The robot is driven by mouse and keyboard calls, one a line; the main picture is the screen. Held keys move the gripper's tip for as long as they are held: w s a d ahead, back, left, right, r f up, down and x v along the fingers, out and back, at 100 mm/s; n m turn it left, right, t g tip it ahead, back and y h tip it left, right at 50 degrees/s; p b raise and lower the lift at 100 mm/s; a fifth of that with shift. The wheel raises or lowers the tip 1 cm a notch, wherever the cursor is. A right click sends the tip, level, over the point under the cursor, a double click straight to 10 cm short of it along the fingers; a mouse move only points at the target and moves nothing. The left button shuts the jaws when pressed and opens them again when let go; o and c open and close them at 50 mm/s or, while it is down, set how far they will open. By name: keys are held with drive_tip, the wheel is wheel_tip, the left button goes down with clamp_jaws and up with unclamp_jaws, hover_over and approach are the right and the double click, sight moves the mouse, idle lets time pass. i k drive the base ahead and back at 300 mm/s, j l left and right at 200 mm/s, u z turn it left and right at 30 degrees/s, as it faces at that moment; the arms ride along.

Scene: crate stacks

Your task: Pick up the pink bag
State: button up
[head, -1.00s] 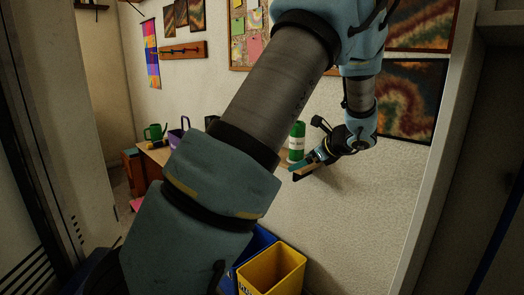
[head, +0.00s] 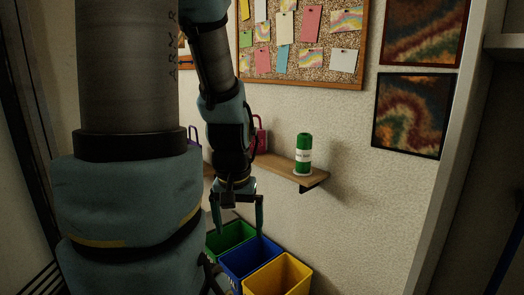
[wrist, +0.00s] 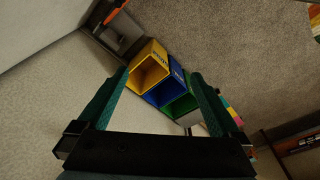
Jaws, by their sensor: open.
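A pink bag (head: 261,136) with a looped handle stands on the wooden wall shelf in the head view. It is partly hidden behind my arm, and only its right part shows. My gripper (head: 238,230) is open and empty. It points down, in front of and below the shelf, above the coloured bins. The wrist view also shows my gripper (wrist: 160,76) with its two fingers apart and nothing between them. I cannot make out the bag in the wrist view.
A green canister (head: 303,153) stands near the shelf's (head: 312,179) right end. Green (head: 222,240), blue (head: 236,267) and yellow (head: 270,282) open bins stand below. The wall right of the shelf is clear.

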sight(261, 133)
drive_tip(key=i+j+z, duration=0.15)
drive_tip(key=z, duration=0.25)
drive_tip(key=i+j+z, duration=0.1)
drive_tip(key=j+z, duration=0.25)
drive_tip(key=i+j+z, duration=0.1)
drive_tip(key=j, duration=0.35)
drive_tip(key=i+j+z, duration=0.1)
drive_tip(key=j, duration=0.4)
drive_tip(key=i+j+z, duration=0.15)
drive_tip(key=j, duration=0.35)
drive_tip(key=i+j+z, duration=0.1)
drive_tip(key=j, duration=0.4)
drive_tip(key=i+j, duration=0.1)
drive_tip(key=j, duration=0.25)
drive_tip(key=i+j, duration=0.15)
drive_tip(key=j, duration=0.2)
drive_tip(key=i+j, duration=0.1)
drive_tip(key=j, duration=0.25)
drive_tip(key=i+j, duration=0.15)
drive_tip(key=j, duration=0.2)
drive_tip(key=i+j, duration=0.1)
drive_tip(key=j, duration=0.2)
drive_tip(key=i+j, duration=0.15)
drive_tip(key=j, duration=0.2)
